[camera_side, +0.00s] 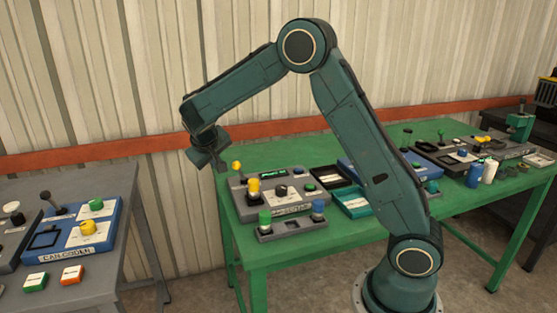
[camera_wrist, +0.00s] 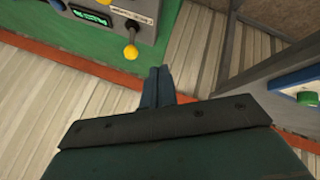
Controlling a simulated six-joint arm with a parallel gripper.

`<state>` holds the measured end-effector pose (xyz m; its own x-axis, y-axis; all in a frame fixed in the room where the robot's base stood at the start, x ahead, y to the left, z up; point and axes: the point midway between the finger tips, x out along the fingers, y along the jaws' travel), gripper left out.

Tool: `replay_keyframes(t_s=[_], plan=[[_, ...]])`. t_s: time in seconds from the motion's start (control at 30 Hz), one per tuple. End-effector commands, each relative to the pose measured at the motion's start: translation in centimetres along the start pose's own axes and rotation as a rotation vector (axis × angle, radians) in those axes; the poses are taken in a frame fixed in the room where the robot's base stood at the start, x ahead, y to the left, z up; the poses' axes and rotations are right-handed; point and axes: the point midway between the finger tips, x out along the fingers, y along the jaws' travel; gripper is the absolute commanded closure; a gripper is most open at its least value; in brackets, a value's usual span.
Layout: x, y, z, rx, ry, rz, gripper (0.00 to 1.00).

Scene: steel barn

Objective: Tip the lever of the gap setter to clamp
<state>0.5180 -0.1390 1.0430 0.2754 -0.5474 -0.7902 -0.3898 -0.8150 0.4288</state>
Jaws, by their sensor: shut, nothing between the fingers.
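A grey box (camera_side: 238,205) with a small lit display stands at the left end of the green table; its front label is too small to read surely, so I cannot confirm it is the gap setter. A lever with a yellow ball knob (camera_side: 236,165) sticks out at its back left corner. In the wrist view the yellow knob (camera_wrist: 131,52) hangs from a slot in the grey panel (camera_wrist: 145,8), beside the green display. My gripper (camera_side: 221,168) is shut and empty, just left of the knob in the side view. Its fingertips (camera_wrist: 159,70) show right of and below the knob, apart from it.
The box also carries yellow, black and green knobs. A grey block with green and blue knobs (camera_side: 265,236) stands before it. Another table at left holds a blue box (camera_side: 65,245) with a joystick. A floor gap separates the tables. More devices fill the green table rightward.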

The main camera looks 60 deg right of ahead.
Motion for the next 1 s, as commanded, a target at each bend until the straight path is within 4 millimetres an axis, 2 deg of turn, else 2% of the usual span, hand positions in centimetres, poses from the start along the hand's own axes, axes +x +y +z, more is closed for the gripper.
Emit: replay_keyframes(t_s=[0.57,0.73,1.0], plan=[[8.5,0.0,0.1,0.000,-0.002,0.000,1.00],[9.2,2.1,-0.1,0.003,0.000,-0.001,1.00],[9.8,3.6,-0.2,0.000,0.000,-0.001,1.00]])
